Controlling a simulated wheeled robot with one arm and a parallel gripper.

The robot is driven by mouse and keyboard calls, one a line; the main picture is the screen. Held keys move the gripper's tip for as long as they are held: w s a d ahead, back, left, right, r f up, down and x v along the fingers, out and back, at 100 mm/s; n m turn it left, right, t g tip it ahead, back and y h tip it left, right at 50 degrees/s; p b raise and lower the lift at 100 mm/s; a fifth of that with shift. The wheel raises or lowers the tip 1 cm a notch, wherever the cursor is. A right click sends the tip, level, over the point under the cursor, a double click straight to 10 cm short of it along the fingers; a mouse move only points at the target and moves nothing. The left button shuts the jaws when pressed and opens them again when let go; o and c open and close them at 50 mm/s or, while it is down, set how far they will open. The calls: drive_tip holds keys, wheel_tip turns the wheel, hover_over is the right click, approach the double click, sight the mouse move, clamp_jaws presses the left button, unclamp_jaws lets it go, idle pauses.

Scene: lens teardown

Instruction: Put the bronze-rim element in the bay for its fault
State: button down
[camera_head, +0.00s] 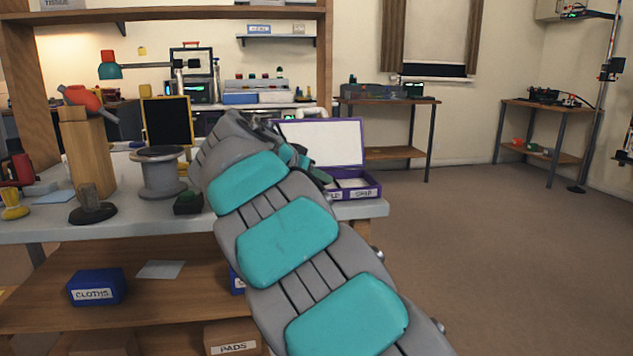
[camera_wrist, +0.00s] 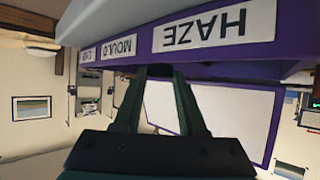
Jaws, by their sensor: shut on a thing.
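A purple case (camera_head: 350,190) with its lid (camera_head: 330,140) raised stands on the right end of the bench. Its front labels read HAZE, MOULD and what looks like CHIP in the wrist view, where the case front (camera_wrist: 275,48) appears upside down. My gripper (camera_wrist: 160,74) is close in front of the case, near the HAZE and MOULD labels. It is shut on a small dark thing (camera_wrist: 160,70) at its fingertips. I make out no bronze rim on it.
On the bench (camera_head: 110,225) stand a grey spool (camera_head: 160,175), a wooden block (camera_head: 88,150), a black-faced panel (camera_head: 167,122) and a small dark green-topped item (camera_head: 188,203). A blue CLOTHS box (camera_head: 96,287) is on the shelf below. The floor to the right is clear.

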drive_tip(key=shift+f, duration=0.55)
drive_tip(key=shift+f, duration=0.2)
drive_tip(key=shift+c, duration=2.4)
unclamp_jaws()
drive_tip(key=shift+r, duration=0.1)
